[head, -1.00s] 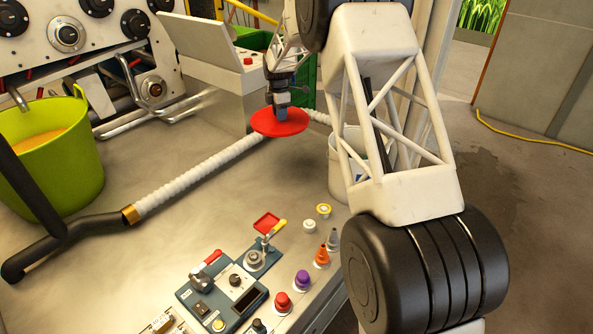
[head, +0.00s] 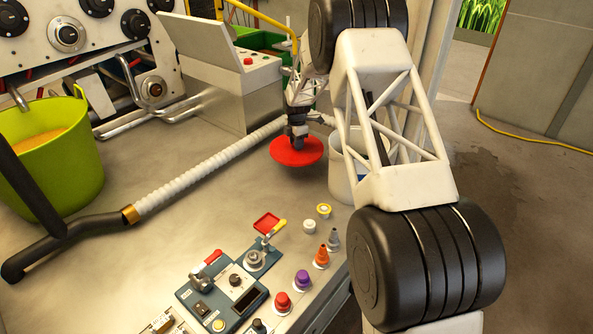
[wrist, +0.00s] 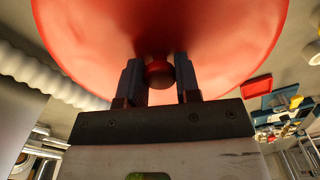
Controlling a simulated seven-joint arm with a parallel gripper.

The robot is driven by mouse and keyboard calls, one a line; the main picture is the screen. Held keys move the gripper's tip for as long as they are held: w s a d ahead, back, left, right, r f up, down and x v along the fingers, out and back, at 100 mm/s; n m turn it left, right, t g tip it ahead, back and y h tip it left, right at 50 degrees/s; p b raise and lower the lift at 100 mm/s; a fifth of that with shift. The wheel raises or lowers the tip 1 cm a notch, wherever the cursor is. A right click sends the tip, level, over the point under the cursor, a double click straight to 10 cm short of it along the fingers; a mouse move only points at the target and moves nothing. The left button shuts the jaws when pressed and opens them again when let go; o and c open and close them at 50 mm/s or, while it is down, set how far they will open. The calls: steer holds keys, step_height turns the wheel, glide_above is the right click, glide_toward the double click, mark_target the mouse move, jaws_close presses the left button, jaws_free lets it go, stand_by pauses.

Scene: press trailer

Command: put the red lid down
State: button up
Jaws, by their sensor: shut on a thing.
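The red lid (head: 296,152) is a round flat disc. In the head view it is at the end of my arm, over the grey bench top and just left of a white bucket. My gripper (wrist: 160,78) is shut on the lid's small round knob (wrist: 159,72), with one dark finger on each side of it. In the wrist view the lid (wrist: 220,35) fills the upper middle. I cannot tell whether its underside touches the bench.
The white bucket (head: 343,175) stands right of the lid, partly behind my arm. A white ribbed hose (head: 205,168) runs to the left. A control panel (head: 222,292) with several buttons and levers lies in front. A green bucket (head: 60,150) stands far left.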

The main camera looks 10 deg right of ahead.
glide_above(297, 169)
steer(key=shift+a+f, duration=0.1)
steer(key=shift+f, duration=3)
steer(key=shift+f, duration=1.9)
steer(key=shift+f, duration=0.1)
steer(key=o, duration=1)
steer(key=shift+c, duration=0.2)
step_height(297, 169, up, 12)
steer(key=shift+r, duration=0.15)
